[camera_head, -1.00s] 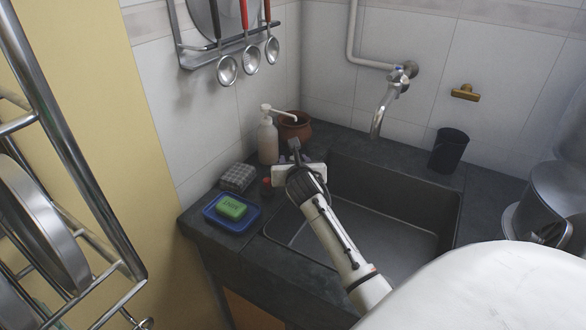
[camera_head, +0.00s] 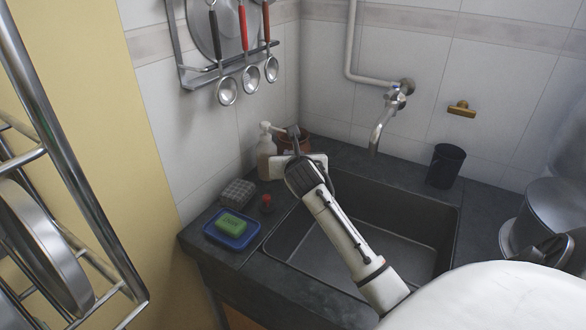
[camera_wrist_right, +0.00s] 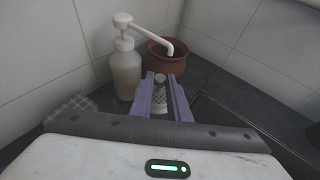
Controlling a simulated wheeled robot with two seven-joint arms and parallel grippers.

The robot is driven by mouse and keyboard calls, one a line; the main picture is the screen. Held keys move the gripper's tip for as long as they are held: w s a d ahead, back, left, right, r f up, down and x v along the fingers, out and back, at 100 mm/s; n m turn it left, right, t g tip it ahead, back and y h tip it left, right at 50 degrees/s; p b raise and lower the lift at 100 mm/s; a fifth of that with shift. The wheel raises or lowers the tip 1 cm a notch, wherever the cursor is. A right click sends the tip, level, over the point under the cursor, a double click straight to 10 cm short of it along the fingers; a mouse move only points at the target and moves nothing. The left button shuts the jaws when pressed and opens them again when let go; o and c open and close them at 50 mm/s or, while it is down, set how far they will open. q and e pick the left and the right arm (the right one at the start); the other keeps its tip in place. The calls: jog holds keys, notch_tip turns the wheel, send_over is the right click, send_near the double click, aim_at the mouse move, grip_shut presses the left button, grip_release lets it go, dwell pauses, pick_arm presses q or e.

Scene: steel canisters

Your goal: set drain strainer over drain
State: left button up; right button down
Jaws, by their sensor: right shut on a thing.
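My right gripper (camera_head: 294,138) is over the back-left counter by the sink corner, in front of the soap bottle and the clay pot. In the right wrist view its two purple-grey fingers (camera_wrist_right: 161,88) are shut on a small grey perforated piece with a round knob, which looks like the drain strainer (camera_wrist_right: 158,101). In the head view the hand hides the strainer. The dark sink basin (camera_head: 440,225) lies to the right of the gripper. The drain does not show; my right arm covers part of the basin. My left gripper is not in view.
A soap bottle (camera_head: 267,160) and a clay pot (camera_head: 303,141) stand just behind. The faucet (camera_head: 380,128) overhangs the sink; a black cup (camera_head: 446,166) stands right.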

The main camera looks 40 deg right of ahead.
notch_tip(320, 180, up, 3)
jog(key=shift+f, duration=0.2)
jog(key=shift+a, duration=0.1)
jog(key=s+a+r+n+t+y, duration=0.1)
jog(key=s+a, duration=0.5)
jog(key=a, duration=0.6)
jog(key=s+a+r+n+y, duration=0.1)
jog(key=s+a, duration=0.4)
jog(key=a, duration=0.7)
jog(key=s+a+r, duration=0.1)
jog(key=s+a, duration=0.4)
jog(key=s, duration=0.4)
jog(key=shift+a+r, duration=0.2)
jog(key=shift+a, duration=0.05)
jog(key=shift+w, duration=0.1)
